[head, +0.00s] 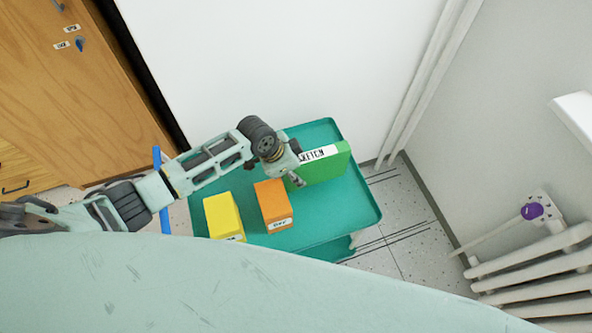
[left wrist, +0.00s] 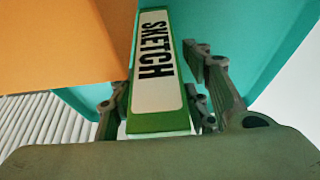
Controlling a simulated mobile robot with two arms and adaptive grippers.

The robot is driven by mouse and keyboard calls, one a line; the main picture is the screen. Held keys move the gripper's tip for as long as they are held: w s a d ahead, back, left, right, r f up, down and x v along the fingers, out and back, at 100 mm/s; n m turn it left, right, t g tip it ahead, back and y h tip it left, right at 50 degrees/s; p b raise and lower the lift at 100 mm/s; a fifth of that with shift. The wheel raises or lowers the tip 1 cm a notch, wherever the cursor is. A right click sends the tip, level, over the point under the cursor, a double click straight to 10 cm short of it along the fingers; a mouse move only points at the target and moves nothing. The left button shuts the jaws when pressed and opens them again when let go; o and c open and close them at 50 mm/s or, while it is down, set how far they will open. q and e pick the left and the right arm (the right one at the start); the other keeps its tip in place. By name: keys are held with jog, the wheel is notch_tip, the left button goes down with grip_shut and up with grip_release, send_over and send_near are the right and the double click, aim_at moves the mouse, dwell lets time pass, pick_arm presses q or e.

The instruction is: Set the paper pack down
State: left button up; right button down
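The green paper pack (head: 328,166) with a white SKETCH label is upright at the right back part of the teal cart's top tray (head: 355,208). My left gripper (head: 297,172) is at the pack's near left end. My right gripper is not in view.
An orange pack (head: 271,203) and a yellow pack (head: 223,216) stand on the tray to the left of the green one. A wooden cabinet (head: 75,110) is at the left, a radiator (head: 535,268) at the right. The tray's right front part is bare.

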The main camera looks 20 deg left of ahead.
pick_arm(q)
jog(key=v, duration=1.2)
jog(key=shift+p, duration=0.3)
jog(key=shift+w+r, duration=0.1)
jog(key=shift+r, duration=0.05)
